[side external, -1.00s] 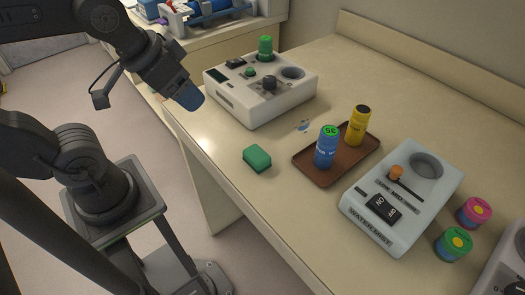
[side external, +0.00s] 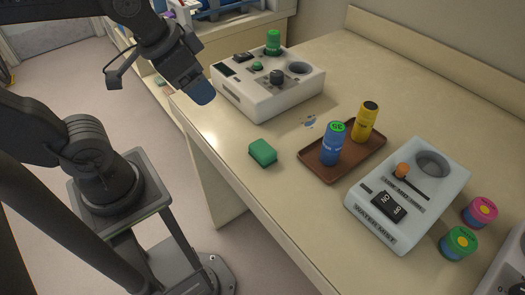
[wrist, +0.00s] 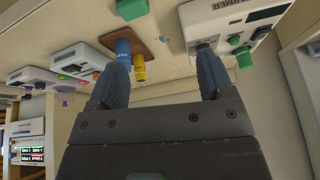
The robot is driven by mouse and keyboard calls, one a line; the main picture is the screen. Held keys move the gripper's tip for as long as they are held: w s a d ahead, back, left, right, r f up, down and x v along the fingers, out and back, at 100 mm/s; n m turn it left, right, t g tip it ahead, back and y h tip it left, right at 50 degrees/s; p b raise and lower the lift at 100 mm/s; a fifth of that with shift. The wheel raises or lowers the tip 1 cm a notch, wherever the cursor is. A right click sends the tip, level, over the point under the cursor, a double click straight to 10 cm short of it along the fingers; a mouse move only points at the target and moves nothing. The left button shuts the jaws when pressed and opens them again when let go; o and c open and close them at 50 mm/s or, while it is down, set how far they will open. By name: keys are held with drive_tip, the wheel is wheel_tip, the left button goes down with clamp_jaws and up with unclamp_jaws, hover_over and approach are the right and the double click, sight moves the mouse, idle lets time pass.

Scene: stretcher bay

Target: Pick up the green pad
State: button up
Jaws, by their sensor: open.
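The green pad (side external: 263,152) is a small block lying flat on the beige table near its left edge, left of the brown tray. In the wrist view the green pad (wrist: 131,9) shows at the top edge, partly cut off. My gripper (side external: 203,95) hangs up and to the left of the pad in the side view, well apart from it. In the wrist view my gripper (wrist: 163,52) has its two blue fingers spread wide with nothing between them.
The brown tray (side external: 314,170) holds a blue and a yellow cylinder. A white device (side external: 235,101) with a green cylinder stands behind the pad, and a pale grey device (side external: 435,200) stands right of the tray. Table around the pad is clear.

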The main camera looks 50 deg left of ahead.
drive_tip(key=w+d+f+m+g, duration=0.1)
drive_tip(key=w+d+m+g, duration=0.2)
drive_tip(key=w+m, duration=0.35)
drive_tip(key=m+g+y, duration=0.1)
drive_tip(key=m+g, duration=0.1)
drive_tip(key=m, duration=0.8)
hover_over(263, 148)
wheel_tip(263, 148, down, 13)
drive_tip(key=shift+a+r, duration=0.1)
drive_tip(key=shift+a, duration=0.05)
drive_tip(key=shift+f, duration=2.8)
drive_tip(key=c, duration=1)
